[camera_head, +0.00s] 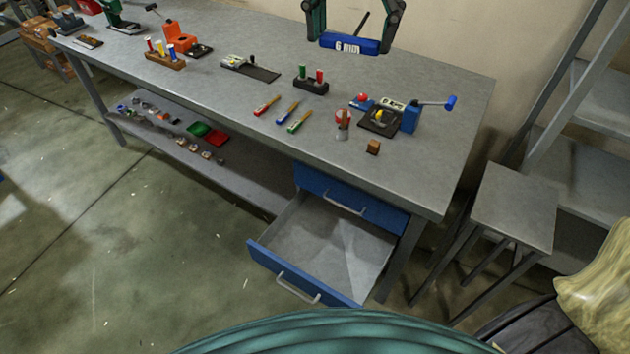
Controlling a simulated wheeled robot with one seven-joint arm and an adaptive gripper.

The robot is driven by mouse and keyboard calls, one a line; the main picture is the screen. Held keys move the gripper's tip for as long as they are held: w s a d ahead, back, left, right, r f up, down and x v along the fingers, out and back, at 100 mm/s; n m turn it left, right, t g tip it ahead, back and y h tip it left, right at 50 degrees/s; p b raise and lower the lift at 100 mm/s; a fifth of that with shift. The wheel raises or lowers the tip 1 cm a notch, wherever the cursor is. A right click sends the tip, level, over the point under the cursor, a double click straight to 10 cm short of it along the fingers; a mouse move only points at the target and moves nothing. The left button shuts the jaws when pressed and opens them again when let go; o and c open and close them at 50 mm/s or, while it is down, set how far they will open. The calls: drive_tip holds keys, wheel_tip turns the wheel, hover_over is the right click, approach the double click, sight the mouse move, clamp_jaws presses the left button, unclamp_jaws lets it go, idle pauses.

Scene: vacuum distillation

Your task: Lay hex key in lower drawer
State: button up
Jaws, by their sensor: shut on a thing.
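My gripper (352,42) is at the top of the view, with one dark finger at each end of the hex key's blue handle (350,44). The handle carries a "6 mm" label, and a thin dark rod (362,24) slants up from it. The gripper is shut on the hex key and looks to be above the far side of the bench; its exact height is hard to tell. The lower drawer (310,292) is pulled out under the bench's right end and looks empty. The upper drawer (345,195) above it is shut.
On the bench (440,170) are three coloured-handled tools (288,112), a black device with a blue-tipped crank (385,118), a small brown block (373,147) and a rack (311,84). A stool (515,205) stands right of the bench. Floor left of the drawer is clear.

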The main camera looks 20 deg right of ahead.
sight(310, 235)
drive_tip(key=w+a+f+b, duration=0.2)
drive_tip(key=f+b, duration=0.9)
drive_tip(key=f, duration=1.5)
drive_tip(key=w+a+f+m+b, duration=0.1)
drive_tip(key=w+a+f+b, duration=0.2)
drive_tip(key=f+b, duration=0.9)
drive_tip(key=w+a+f+m+b, duration=0.1)
drive_tip(key=w+f+b, duration=0.6)
drive_tip(key=f, duration=3.4)
drive_tip(key=shift+w+a+f+b, duration=0.1)
drive_tip(key=shift+a+f+b, duration=0.2)
drive_tip(key=shift+b, duration=1.1)
drive_tip(key=shift+w+a+f+b, duration=0.1)
drive_tip(key=shift+a+b, duration=0.3)
drive_tip(key=shift+b, duration=0.95)
drive_tip(key=shift+w+d+m, duration=0.3)
drive_tip(key=shift+w+d, duration=0.6)
drive_tip(key=shift+d, duration=0.2)
drive_tip(key=shift+w+d+b, duration=0.4)
drive_tip(key=shift+w+d, duration=0.25)
drive_tip(key=shift+d, duration=0.1)
drive_tip(key=w+d, duration=0.2)
drive_tip(key=shift+w+d+b, duration=0.1)
drive_tip(key=shift+d+b, duration=0.25)
drive_tip(key=shift+d, duration=0.05)
drive_tip(key=shift+a+f, duration=0.15)
drive_tip(key=shift+f, duration=0.45)
drive_tip(key=shift+f, duration=0.1)
